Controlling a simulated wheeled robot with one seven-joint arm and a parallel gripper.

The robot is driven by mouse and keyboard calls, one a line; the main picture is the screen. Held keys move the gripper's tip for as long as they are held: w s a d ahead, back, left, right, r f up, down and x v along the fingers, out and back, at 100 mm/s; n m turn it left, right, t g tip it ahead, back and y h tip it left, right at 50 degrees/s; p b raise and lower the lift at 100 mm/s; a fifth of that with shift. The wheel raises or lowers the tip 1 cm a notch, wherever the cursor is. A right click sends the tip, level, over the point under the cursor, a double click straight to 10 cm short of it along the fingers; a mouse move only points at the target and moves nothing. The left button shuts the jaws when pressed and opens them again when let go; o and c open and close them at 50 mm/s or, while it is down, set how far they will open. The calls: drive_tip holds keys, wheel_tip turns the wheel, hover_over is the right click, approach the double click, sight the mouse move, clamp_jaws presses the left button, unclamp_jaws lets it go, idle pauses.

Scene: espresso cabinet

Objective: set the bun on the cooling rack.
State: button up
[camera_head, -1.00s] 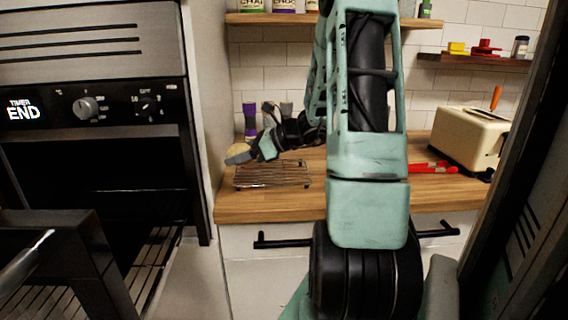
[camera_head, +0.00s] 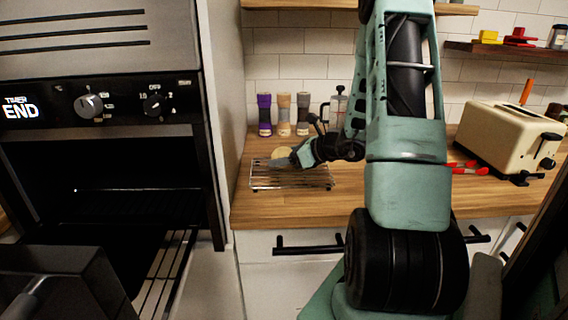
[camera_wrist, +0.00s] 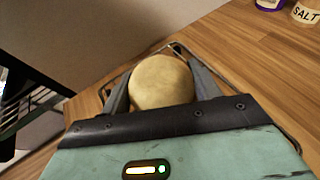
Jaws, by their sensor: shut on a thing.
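The round tan bun (camera_wrist: 161,82) sits between the two grey fingers of my gripper (camera_wrist: 160,88) in the wrist view. In the head view the bun (camera_head: 281,154) shows just past the fingertips of my gripper (camera_head: 280,162). My gripper is shut on the bun. The wire cooling rack (camera_head: 262,181) lies on the wooden counter, and my gripper and the bun are over its back part. In the wrist view the rack's rim (camera_wrist: 116,72) shows around the bun and gripper. I cannot tell whether the bun touches the rack.
The open oven (camera_head: 100,190) stands at the left, its display reading "TIMER END". Several shakers (camera_head: 283,114) stand at the counter's back. Red tongs (camera_head: 466,168) and a cream toaster (camera_head: 508,134) are at the right. The counter in front of the rack (camera_head: 300,208) is clear.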

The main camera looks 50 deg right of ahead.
drive_tip(key=shift+f, duration=1)
drive_tip(key=shift+f, duration=0.15)
drive_tip(key=o, duration=1)
drive_tip(key=shift+r, duration=0.25)
drive_tip(key=v, duration=1.2)
drive_tip(key=shift+f+b, duration=0.15)
drive_tip(key=shift+b, duration=0.15)
